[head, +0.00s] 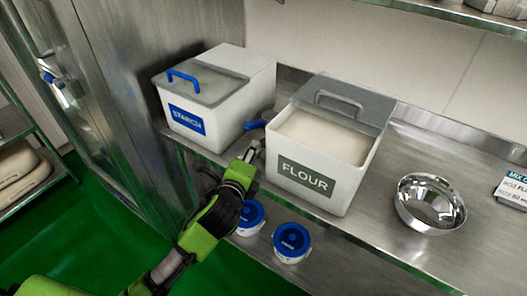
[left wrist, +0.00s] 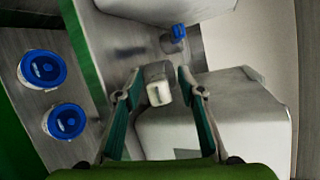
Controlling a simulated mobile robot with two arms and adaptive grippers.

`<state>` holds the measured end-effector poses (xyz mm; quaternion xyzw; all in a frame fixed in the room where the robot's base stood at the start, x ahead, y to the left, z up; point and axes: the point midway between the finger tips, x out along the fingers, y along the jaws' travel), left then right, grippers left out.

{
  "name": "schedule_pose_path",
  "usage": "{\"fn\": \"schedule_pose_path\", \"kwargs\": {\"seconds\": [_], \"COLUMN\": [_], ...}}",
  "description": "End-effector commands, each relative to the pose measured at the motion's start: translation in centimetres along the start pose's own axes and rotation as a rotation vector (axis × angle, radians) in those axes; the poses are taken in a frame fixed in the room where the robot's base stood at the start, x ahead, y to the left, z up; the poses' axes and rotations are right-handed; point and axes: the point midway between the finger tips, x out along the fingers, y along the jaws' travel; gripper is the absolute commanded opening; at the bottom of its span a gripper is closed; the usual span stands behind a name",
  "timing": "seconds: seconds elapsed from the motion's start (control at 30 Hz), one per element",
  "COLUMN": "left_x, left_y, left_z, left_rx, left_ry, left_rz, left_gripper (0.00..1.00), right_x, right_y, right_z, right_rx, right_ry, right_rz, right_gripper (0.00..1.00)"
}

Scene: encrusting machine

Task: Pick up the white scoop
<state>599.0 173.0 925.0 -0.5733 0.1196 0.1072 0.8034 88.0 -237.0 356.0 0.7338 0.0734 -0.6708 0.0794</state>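A small off-white piece, which looks like the handle end of the white scoop (left wrist: 158,84), stands between the fingers of my left gripper (left wrist: 158,76) in the left wrist view. The fingers are apart, one on each side of it, with a narrow gap showing. In the head view my left gripper (head: 250,154) is at the shelf's front edge, between the starch bin and the flour bin. There the scoop is mostly hidden by the gripper, and I cannot make out its bowl. My right gripper is not in view.
The starch bin (head: 227,90) is behind left and the flour bin (head: 345,173) close on the right. A blue-handled tool (head: 254,124) lies between them. Two blue-lidded tubs (head: 292,240) sit below.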

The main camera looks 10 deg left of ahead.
Motion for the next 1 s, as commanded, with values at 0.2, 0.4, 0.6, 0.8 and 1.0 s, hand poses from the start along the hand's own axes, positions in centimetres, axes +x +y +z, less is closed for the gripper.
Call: {"fn": "schedule_pose_path", "kwargs": {"seconds": [0.2,0.4,0.6,0.8,1.0], "left_x": [0.0,-0.1,-0.1,-0.3,-1.4], "left_y": [0.0,-0.1,-0.2,-1.1,-4.3], "left_z": [0.0,0.1,0.1,0.4,1.6], "left_rx": [0.000,0.000,0.000,0.000,-0.001], "left_ry": [0.000,-0.001,-0.001,-0.003,-0.004], "left_rz": [0.000,-0.003,-0.003,-0.005,-0.011], "left_gripper": [0.18,0.00,0.00,0.00,0.00], "right_x": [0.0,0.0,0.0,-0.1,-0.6], "right_y": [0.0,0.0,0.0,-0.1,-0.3], "right_z": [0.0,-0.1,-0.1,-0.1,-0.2], "right_rx": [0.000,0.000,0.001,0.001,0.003], "right_ry": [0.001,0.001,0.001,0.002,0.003], "right_rz": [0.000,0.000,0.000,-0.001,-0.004], "right_gripper": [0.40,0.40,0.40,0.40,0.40]}}
